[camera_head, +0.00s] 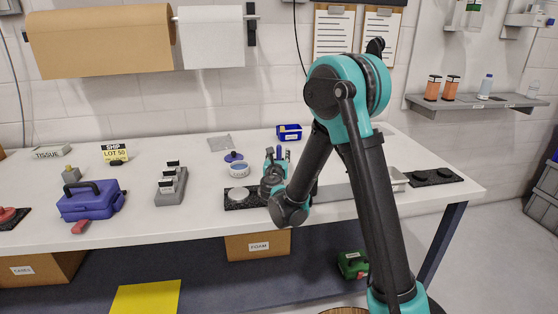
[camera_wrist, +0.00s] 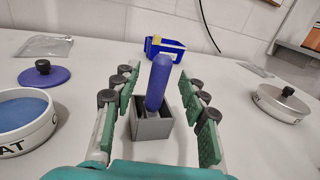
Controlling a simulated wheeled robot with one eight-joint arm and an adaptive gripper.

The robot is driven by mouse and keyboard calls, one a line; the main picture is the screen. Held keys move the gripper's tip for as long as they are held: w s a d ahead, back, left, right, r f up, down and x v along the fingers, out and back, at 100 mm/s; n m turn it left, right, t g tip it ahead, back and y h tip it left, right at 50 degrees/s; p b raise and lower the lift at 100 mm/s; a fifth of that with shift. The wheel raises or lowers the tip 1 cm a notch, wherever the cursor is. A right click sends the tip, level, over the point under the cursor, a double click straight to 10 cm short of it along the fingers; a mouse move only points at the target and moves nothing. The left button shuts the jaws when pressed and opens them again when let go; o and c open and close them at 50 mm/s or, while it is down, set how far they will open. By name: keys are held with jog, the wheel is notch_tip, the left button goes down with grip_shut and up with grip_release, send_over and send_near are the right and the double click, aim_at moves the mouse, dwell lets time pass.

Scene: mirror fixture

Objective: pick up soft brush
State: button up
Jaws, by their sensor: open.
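A blue-purple rounded handle, which looks like the soft brush (camera_wrist: 159,80), stands upright, slightly tilted, in a small grey square holder (camera_wrist: 152,128) in the wrist view. Its lower end is hidden inside the holder. My gripper (camera_wrist: 158,98) is open, with one green-padded finger on each side of the handle and holder. I see clear gaps between the pads and the handle. In the head view my gripper (camera_head: 277,160) is low over the table's back middle, partly hiding this area.
A round blue-filled dish (camera_wrist: 22,122) and purple knobbed lid (camera_wrist: 44,74) are left of my gripper. A silver knobbed tin (camera_wrist: 282,102) is on the right. A blue bin (camera_wrist: 165,47) stands behind. A purple toolbox (camera_head: 92,202) and grey rack (camera_head: 171,187) are further left.

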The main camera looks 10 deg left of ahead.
jog(key=shift+w, duration=0.9)
grip_shut()
